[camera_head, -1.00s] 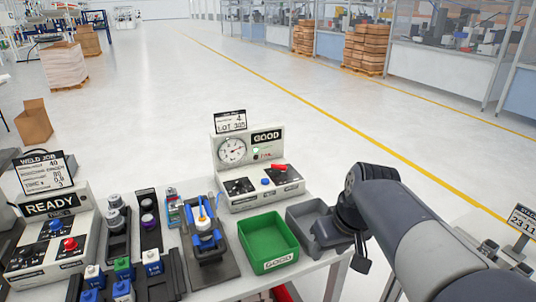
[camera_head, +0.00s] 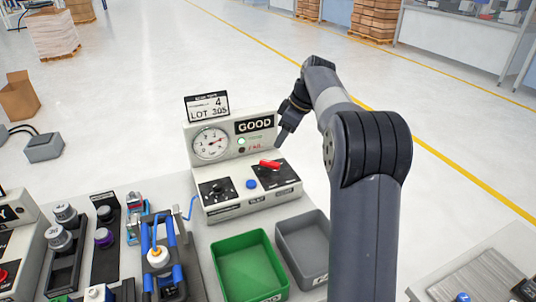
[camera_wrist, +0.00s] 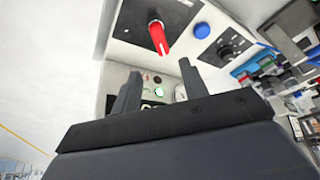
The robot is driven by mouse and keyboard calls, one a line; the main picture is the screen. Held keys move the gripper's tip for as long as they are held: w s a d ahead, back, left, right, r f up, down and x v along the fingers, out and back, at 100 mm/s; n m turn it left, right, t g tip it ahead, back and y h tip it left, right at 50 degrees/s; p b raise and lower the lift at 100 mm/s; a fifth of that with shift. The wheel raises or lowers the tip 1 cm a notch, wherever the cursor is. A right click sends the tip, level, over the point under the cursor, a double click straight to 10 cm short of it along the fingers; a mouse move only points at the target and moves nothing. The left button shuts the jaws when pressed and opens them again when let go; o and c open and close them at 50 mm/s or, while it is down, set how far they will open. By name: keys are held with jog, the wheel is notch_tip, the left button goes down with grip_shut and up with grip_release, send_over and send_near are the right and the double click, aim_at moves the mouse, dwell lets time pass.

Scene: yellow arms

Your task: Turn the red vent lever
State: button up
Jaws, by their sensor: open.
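The red vent lever (camera_head: 270,164) sits on the right of the sloping panel of a grey test box (camera_head: 245,195). In the wrist view the red lever (camera_wrist: 158,36) shows beyond my fingers, apart from them. My gripper (camera_head: 282,138) is above and behind the lever at the box's right end, touching nothing that I can see. In the wrist view the two fingers of my gripper (camera_wrist: 160,82) stand apart with nothing between them. A blue button (camera_head: 251,184) sits left of the lever, and it also shows in the wrist view (camera_wrist: 201,30).
The box's upright back has a gauge (camera_head: 211,143), a GOOD display (camera_head: 255,125) and a sign on top. A green bin (camera_head: 248,265) and a grey bin (camera_head: 305,245) stand in front. A fixture with blue clamps (camera_head: 160,255) is at the left.

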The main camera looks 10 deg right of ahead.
aim_at(269, 161)
jog(key=x, duration=1)
jog(key=shift+s, duration=0.15)
jog(key=shift+c, duration=0.3)
grip_shut()
